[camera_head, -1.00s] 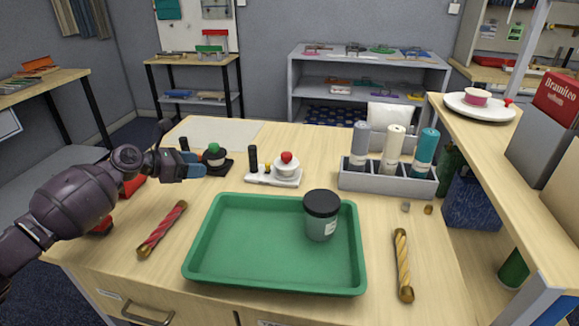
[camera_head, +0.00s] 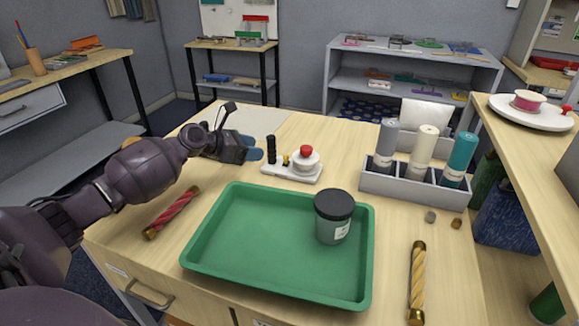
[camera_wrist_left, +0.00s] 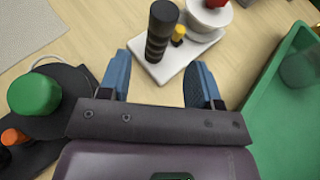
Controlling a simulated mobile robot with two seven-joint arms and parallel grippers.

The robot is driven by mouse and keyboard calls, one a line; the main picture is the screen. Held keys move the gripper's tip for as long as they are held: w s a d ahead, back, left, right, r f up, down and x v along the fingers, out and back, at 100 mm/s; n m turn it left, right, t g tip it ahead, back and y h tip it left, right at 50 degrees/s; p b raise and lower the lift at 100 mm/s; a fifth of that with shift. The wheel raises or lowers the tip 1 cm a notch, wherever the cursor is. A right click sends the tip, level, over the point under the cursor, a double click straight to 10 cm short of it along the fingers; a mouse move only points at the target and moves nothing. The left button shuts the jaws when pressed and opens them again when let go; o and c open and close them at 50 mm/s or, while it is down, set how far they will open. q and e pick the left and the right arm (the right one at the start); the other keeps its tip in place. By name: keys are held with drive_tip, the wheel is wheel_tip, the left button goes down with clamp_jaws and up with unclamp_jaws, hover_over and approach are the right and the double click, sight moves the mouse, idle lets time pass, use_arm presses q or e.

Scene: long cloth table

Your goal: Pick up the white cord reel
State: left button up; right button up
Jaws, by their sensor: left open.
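The white cord reel (camera_head: 423,149) looks like a cream upright cylinder with a dark lower band. It stands in the middle compartment of a grey rack (camera_head: 405,188), between a grey reel (camera_head: 385,140) and a teal reel (camera_head: 459,158). My left gripper (camera_head: 252,148) is open and empty over the left part of the table, well left of the rack. In the left wrist view, my left gripper (camera_wrist_left: 160,85) has its blue fingers apart, with the black post of a white-based unit beyond the gap. My right gripper is not in view.
The white-based unit (camera_head: 290,172) with a red knob stands just right of my left gripper. A green tray (camera_head: 250,240) holds a dark-lidded jar (camera_head: 333,217). Red (camera_head: 172,212) and yellow (camera_head: 417,282) twisted rods lie on either side. A green-knobbed black object (camera_wrist_left: 35,95) lies left of the gripper.

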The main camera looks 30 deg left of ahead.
use_arm(q)
drive_tip(key=x, duration=0.2)
drive_tip(key=b+x, duration=0.1)
drive_tip(key=x, duration=0.1)
drive_tip(key=shift+w+a+f+b, duration=0.1)
drive_tip(key=shift+w+f+b, duration=0.15)
drive_tip(key=shift+f, duration=0.2)
drive_tip(key=shift+w+d, duration=0.25)
drive_tip(key=shift+r, duration=0.1)
drive_tip(key=shift+c, duration=0.6)
clamp_jaws()
